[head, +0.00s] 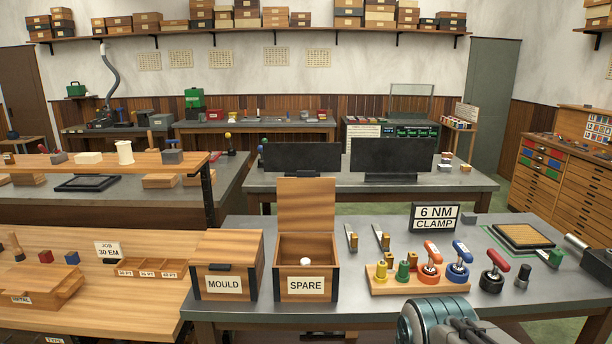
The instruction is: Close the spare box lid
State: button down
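The spare box (306,284) is a wooden box with dark corner strips and a white SPARE label, on the grey bench. Its lid (306,204) stands open, upright at the back edge. A small white round thing (305,262) shows inside, near the front wall. My arm shows at the bottom edge, right of the box and apart from it. Dark parts at its end look like my gripper (472,332), cut off by the frame edge. Its fingertips cannot be made out, so its opening is unclear.
The closed mould box (225,283) stands just left of the spare box. Upright brass-ended tools (352,240) and a wooden rack (418,283) with coloured knobs and handles stand to the right. A dark monitor (301,158) stands on the bench behind the lid.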

aim_at(306, 201)
jog(key=u, duration=0.65)
jog(key=i, duration=1.15)
jog(key=z, duration=0.05)
